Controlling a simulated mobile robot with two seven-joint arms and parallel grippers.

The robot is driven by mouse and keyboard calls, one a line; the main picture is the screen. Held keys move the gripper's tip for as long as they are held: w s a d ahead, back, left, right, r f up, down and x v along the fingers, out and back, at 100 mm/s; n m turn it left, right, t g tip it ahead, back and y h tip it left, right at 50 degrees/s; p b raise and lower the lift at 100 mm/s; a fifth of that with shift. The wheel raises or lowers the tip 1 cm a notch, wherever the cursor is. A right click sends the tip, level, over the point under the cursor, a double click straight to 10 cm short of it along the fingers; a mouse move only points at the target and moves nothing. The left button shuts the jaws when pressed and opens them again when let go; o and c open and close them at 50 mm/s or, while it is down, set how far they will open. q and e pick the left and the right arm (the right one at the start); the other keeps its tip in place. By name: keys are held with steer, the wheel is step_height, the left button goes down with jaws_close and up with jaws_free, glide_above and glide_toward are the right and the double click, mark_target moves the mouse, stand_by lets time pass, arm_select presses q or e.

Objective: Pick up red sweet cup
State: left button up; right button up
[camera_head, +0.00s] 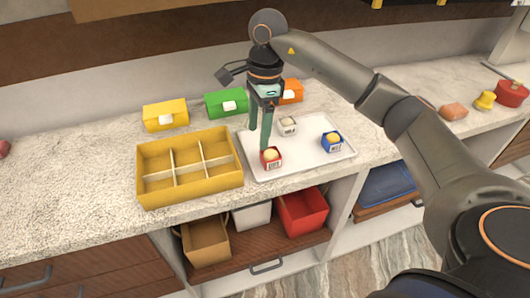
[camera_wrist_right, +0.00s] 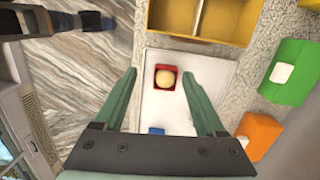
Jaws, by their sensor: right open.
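The red sweet cup (camera_head: 271,158) holds a round pale sweet and sits on the white tray (camera_head: 318,166), near its left front. In the right wrist view the red sweet cup (camera_wrist_right: 166,77) lies ahead, between the two spread green fingers. My right gripper (camera_head: 260,140) points down above the tray, close over the red cup. It is open, and it also shows in the right wrist view (camera_wrist_right: 165,88) with nothing between its fingers. A blue cup (camera_head: 332,141) and a white cup (camera_head: 288,125) stand on the same tray.
A yellow divided box (camera_head: 141,179) with empty compartments stands just left of the tray. Yellow (camera_head: 165,116), green (camera_head: 227,103) and orange (camera_head: 291,91) boxes line the back. Red (camera_head: 302,211) and brown (camera_head: 206,242) bins sit on the shelf below.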

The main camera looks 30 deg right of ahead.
steer(key=d+r+h, duration=0.1)
steer(key=d, duration=0.2)
glide_above(271, 151)
steer(key=f, duration=0.5)
steer(key=shift+a+f+p, duration=0.15)
steer(key=shift+a+p, duration=0.05)
steer(key=shift+p, duration=0.15)
steer(key=shift+d+f+p, duration=0.15)
steer(key=shift+f+p, duration=0.45)
steer(key=shift+f, duration=2.55)
steer(key=c, duration=1.1)
steer(key=shift+c, duration=0.2)
steer(key=shift+r, duration=0.1)
